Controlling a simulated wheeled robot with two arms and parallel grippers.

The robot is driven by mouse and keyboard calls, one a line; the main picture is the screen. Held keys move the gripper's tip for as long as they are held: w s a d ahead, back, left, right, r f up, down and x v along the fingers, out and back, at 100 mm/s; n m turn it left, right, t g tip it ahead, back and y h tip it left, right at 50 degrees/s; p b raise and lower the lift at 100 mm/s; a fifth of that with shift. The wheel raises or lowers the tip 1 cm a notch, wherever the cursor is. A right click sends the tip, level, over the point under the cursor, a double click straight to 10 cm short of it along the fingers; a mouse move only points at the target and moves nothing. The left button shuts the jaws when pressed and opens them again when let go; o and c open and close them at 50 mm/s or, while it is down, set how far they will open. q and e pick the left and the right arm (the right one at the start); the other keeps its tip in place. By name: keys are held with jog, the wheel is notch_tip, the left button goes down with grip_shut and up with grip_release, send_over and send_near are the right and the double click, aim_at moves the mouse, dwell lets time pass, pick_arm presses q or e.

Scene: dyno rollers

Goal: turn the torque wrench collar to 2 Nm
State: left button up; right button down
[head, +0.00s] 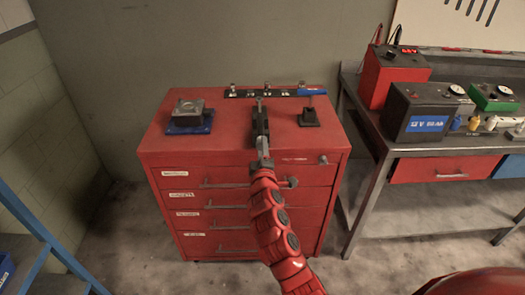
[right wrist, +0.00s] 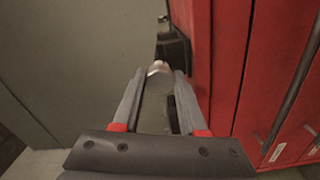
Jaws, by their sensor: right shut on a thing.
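The torque wrench (head: 284,92) lies left to right above the back of the red tool chest (head: 215,117), as a long dark bar with a blue section (head: 312,92) at its right end. My right gripper (head: 259,104) reaches in from the front, its fingertips near the middle of the bar. In the right wrist view its fingers (right wrist: 157,84) are closed around a silver, rounded part (right wrist: 158,68). I cannot tell whether this part is the collar, and no scale marks can be read. My left gripper is not in view.
A blue and grey block (head: 190,115) sits on the chest's left side, a small black stand (head: 308,118) on its right. At right, a workbench (head: 447,146) holds a red box (head: 393,77), a dark box (head: 422,112) and a green device (head: 493,97). A blue frame (head: 40,235) stands at left.

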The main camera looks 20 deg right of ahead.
dwell(0.3)
jog(key=shift+c, duration=2.2)
grip_release()
jog(key=b+v, duration=0.1)
jog(key=v, duration=1.6)
jog(key=shift+s, duration=0.2)
